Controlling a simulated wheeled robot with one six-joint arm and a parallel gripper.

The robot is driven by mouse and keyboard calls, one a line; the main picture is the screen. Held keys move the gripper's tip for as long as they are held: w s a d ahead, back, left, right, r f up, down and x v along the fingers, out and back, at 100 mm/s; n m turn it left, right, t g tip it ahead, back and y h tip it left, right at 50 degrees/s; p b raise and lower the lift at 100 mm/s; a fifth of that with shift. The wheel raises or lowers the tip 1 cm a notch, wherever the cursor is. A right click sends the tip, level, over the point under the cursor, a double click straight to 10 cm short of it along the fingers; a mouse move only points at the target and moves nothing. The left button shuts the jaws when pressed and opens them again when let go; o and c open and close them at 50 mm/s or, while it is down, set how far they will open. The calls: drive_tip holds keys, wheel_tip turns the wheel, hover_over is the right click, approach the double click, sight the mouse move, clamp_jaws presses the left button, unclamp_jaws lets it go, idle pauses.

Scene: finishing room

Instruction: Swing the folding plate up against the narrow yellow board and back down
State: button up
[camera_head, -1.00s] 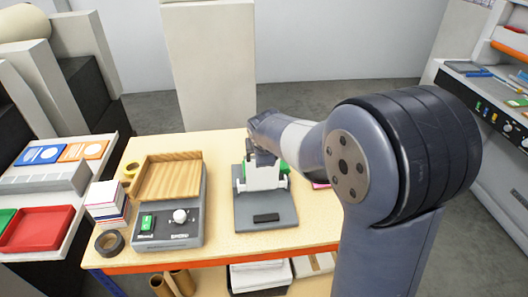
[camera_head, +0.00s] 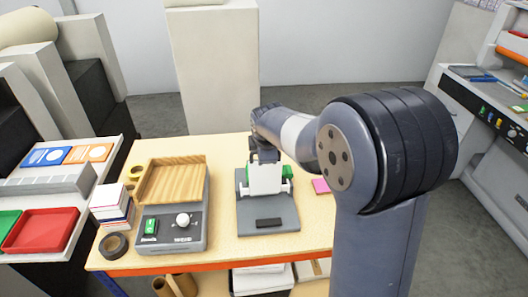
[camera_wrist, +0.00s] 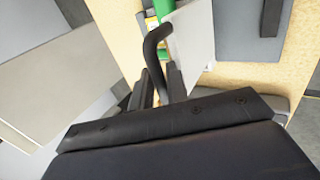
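The folding plate is a white panel (camera_head: 266,178) standing raised on a grey base (camera_head: 285,215) on the table. Green parts show at its sides. In the wrist view the pale plate (camera_wrist: 195,30) carries a black curved handle (camera_wrist: 155,45). My gripper (camera_head: 264,153) is at the plate's upper edge. In the wrist view my gripper's fingers (camera_wrist: 162,88) are close together with the handle's end between them, seemingly shut on it. A small yellow patch (camera_wrist: 150,13) beside the green part may be the narrow yellow board; it is mostly hidden.
A grey device with a wooden tray (camera_head: 172,181) stands left of the base. Stacked boxes (camera_head: 110,206) and a dark tape roll (camera_head: 114,245) are at the table's left. A pink pad (camera_head: 321,186) lies right of the base. A tall pale block stands behind.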

drive_tip(key=shift+o, duration=1.3)
drive_tip(key=shift+s+f, duration=0.1)
drive_tip(key=b+v, duration=0.2)
drive_tip(key=v, duration=0.9)
